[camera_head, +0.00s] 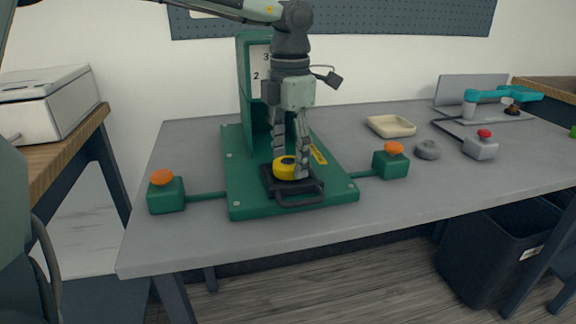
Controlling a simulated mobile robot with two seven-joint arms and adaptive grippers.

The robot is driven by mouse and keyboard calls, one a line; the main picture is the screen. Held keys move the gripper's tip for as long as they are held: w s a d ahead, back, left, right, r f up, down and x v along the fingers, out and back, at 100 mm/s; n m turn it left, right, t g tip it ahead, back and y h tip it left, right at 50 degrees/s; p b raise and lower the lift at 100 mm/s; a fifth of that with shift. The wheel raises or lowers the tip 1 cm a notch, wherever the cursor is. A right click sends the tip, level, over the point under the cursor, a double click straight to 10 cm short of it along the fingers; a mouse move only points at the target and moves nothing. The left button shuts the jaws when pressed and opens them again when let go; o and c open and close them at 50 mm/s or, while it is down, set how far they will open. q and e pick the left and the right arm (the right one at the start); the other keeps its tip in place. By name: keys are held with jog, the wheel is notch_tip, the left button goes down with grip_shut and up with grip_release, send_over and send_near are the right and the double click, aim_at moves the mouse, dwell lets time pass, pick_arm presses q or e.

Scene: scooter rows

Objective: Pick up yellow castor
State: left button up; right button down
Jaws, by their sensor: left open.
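The yellow castor (284,169) sits on a black holder (292,198) with a front handle, on the green base plate of the fixture (245,192). My left gripper (290,172) points straight down over the castor. Its fingers are open, with the castor between or just behind their tips. The right finger hides part of the castor, and I cannot tell whether the fingers touch it. My right gripper is not in view.
Green boxes with orange buttons stand left (166,193) and right (391,161) of the fixture. A beige tray (391,126), a grey round piece (428,150) and a red-button box (481,146) lie further right. The grey table (420,210) is clear in front.

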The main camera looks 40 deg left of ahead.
pick_arm(q)
jog(key=shift+d+f, duration=0.1)
jog(key=shift+f, duration=0.15)
jog(key=c, duration=1.1)
jog(key=shift+r, duration=0.1)
